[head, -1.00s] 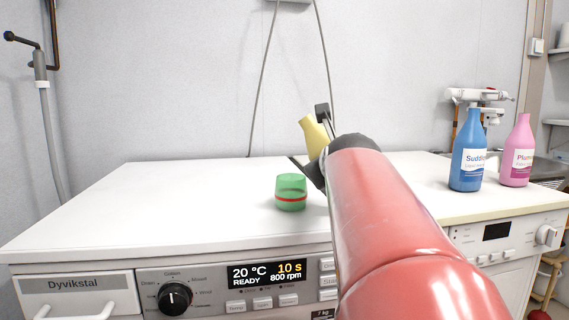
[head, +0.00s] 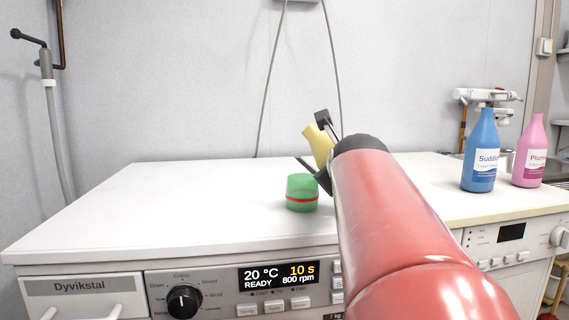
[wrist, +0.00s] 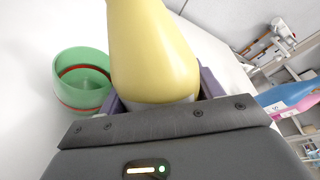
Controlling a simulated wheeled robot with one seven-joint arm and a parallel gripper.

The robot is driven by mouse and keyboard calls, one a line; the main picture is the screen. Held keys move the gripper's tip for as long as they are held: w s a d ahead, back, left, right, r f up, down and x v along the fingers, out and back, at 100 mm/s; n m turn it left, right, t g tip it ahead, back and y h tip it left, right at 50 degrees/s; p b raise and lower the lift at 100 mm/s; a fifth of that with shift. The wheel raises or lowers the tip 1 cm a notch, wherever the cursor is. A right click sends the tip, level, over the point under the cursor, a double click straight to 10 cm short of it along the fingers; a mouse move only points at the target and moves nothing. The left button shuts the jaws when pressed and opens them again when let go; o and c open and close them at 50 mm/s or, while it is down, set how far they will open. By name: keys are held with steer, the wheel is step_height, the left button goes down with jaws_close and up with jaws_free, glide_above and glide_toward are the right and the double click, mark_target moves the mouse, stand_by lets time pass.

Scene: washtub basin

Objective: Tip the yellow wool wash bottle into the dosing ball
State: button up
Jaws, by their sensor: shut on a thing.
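The yellow wool wash bottle (head: 318,146) is held in my gripper (head: 325,152), tilted with its top leaning to the left in the head view. My arm hides its lower part. In the wrist view the bottle (wrist: 152,50) sits between the jaws of my gripper (wrist: 158,98), which is shut on it. The dosing ball (head: 302,193) is a green, open-topped cup with a red line around it, upright on the white machine top, just left of and below the gripper. In the wrist view the dosing ball (wrist: 82,80) stands left of the bottle, apart from it, and appears empty.
A blue bottle (head: 480,152) and a pink bottle (head: 529,152) stand on the right-hand machine top. The white top (head: 150,212) left of the dosing ball is clear. The washer's front panel display (head: 278,275) is below.

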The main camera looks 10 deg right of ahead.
steer(key=shift+s+d+f+n, duration=0.2)
steer(key=shift+d+f+n, duration=0.1)
steer(key=shift+f+n, duration=0.25)
steer(key=shift+s+d+f+n+g+h, duration=0.2)
steer(key=shift+d+f+n+g+h, duration=0.15)
steer(key=shift+n+g+h, duration=0.1)
steer(key=shift+r+p, duration=0.15)
steer(key=shift+p, duration=0.25)
steer(key=shift+s+d+r+n+g+h+p, duration=0.1)
steer(key=shift+d+r+n+g+h+p, duration=0.15)
steer(key=shift+r+n+p, duration=0.6)
steer(key=shift+s+d+r+n+g+h+p, duration=0.15)
steer(key=shift+n+h+p, duration=0.1)
steer(key=shift+p, duration=1.2)
steer(key=shift+r+n+g+h, duration=0.25)
steer(key=shift+r+n+h, duration=0.1)
steer(key=shift+r+n, duration=0.45)
steer(key=shift+r, duration=0.1)
stand_by(1.7)
